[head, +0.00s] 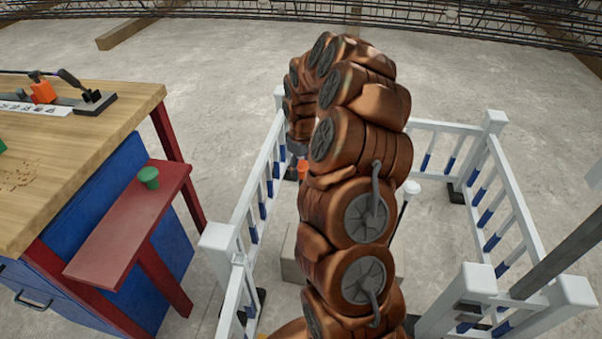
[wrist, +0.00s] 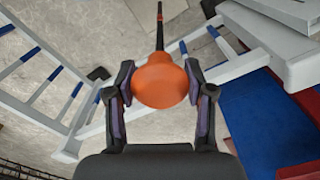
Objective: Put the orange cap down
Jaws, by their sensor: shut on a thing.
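The orange cap (wrist: 160,82) is between the two dark fingers of my gripper (wrist: 161,88), which are shut on it. In the wrist view its rounded top faces the camera, and its underside is hidden. In the head view a small orange part of the cap (head: 303,169) shows at the left edge of my arm, inside the white railing and above the floor. My arm hides most of the gripper there. A thin dark rod (wrist: 160,28) shows beyond the cap in the wrist view; I cannot tell whether they touch.
White railings (head: 217,240) with blue bands surround the space under my arm. A red shelf (head: 130,225) at the left holds a green cap (head: 149,177). The wooden workbench (head: 110,105) carries tools. A grey block (head: 290,258) stands on the floor inside the railing.

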